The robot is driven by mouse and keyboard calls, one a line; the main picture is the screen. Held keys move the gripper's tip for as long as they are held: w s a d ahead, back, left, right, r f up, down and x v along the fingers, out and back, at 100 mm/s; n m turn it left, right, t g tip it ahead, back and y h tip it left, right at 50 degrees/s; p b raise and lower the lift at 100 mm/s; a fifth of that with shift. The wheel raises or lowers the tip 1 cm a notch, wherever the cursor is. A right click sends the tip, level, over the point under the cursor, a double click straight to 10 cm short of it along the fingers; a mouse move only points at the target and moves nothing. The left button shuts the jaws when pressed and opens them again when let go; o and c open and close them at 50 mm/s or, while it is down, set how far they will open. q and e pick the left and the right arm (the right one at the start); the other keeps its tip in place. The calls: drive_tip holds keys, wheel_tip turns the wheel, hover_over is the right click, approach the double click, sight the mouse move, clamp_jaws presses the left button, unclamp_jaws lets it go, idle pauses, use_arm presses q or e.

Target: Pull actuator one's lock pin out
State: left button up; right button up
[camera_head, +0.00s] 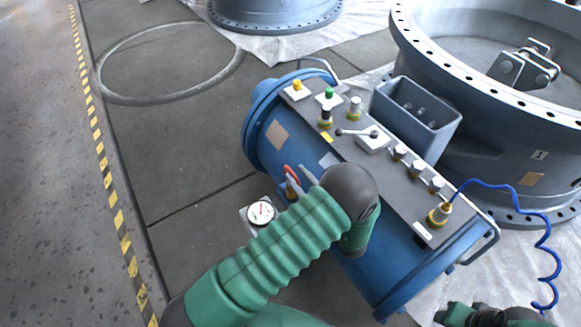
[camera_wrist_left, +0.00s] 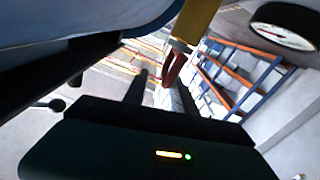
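Actuator one appears to be the blue cylinder (camera_head: 275,135) lying across the middle of the head view, with a grey panel on top. A red loop (camera_head: 288,172) on a brass-coloured fitting (camera_head: 291,190), apparently the lock pin, is on its near side. The left wrist view shows a yellow-brass body (camera_wrist_left: 197,20) with a red piece (camera_wrist_left: 174,67) below it, just ahead of the gripper's dark body. My left gripper (camera_head: 308,175) is beside the red loop; my dark wrist partly hides it. Its fingers are too unclear to show any grip.
A pressure gauge (camera_head: 261,212) sits close to the left gripper and also shows in the wrist view (camera_wrist_left: 284,26). The panel carries buttons, knobs and a lever (camera_head: 355,133). A large grey flanged valve (camera_head: 480,135) stands at right, with a blue coiled hose (camera_head: 543,245). Floor at left is clear.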

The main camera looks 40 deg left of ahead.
sight(287, 166)
use_arm(q)
drive_tip(key=x, duration=0.4)
drive_tip(key=s+f+x, duration=0.1)
drive_tip(key=x, duration=0.1)
drive_tip(key=shift+w+a, duration=0.2)
drive_tip(key=shift+a, duration=0.35)
drive_tip(key=shift+d+r, duration=0.3)
drive_tip(key=shift+d, duration=0.2)
drive_tip(key=shift+c, duration=1.4)
drive_tip(key=shift+a, duration=0.25)
clamp_jaws()
use_arm(e)
drive_tip(key=shift+a+f, duration=0.15)
drive_tip(key=shift+a, duration=0.55)
use_arm(q)
drive_tip(key=shift+w+d, duration=0.1)
drive_tip(key=shift+d, duration=0.05)
wheel_tip(287, 166, up, 4)
drive_tip(key=p, duration=0.3)
drive_tip(key=shift+r, duration=0.25)
drive_tip(key=shift+f, duration=0.2)
drive_tip(key=shift+o, duration=1.4)
unclamp_jaws()
use_arm(e)
drive_tip(key=v, duration=0.3)
drive_tip(key=shift+w+r, duration=0.25)
drive_tip(key=shift+w, duration=0.1)
